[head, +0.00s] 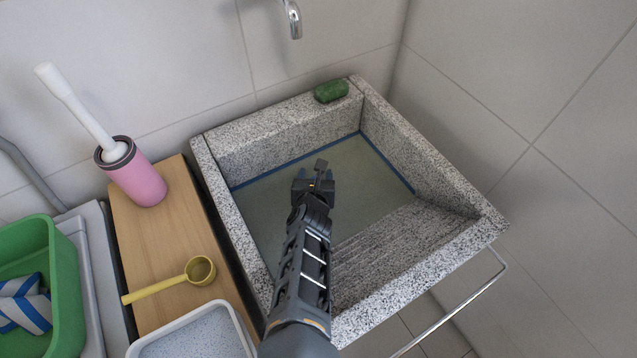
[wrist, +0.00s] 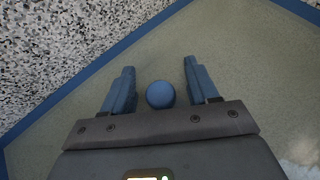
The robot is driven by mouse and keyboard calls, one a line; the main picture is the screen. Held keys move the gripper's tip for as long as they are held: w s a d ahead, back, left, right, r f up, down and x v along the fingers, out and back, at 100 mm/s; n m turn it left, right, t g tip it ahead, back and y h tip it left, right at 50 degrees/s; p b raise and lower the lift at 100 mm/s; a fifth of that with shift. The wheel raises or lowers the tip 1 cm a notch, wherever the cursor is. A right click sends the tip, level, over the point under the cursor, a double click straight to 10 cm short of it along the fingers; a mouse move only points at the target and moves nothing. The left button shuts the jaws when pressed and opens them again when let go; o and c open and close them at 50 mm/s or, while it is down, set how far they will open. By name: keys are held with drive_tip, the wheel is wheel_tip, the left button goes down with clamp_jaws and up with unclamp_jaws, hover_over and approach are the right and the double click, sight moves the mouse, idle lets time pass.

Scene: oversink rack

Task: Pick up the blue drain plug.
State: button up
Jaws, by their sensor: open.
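The blue drain plug (wrist: 160,94) shows in the wrist view as a small round blue shape over the sink floor. It lies between the two blue fingers of my gripper (wrist: 159,66), with a gap visible on each side. The fingers are open and do not touch it. In the head view my gripper (head: 314,175) reaches down into the stone sink (head: 240,217). I cannot make out the plug there; my gripper and arm seem to hide it. How high the fingers are above the floor is hard to tell.
The sink has speckled walls and a ribbed slope at the front right. A green sponge-like block (head: 331,91) sits on the back rim. A tap (head: 292,20) hangs above. Left are a wooden board (head: 165,240), yellow scoop (head: 201,270), pink brush holder (head: 138,180) and green tub (head: 66,290).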

drive_tip(key=shift+c, duration=0.4)
clamp_jaws()
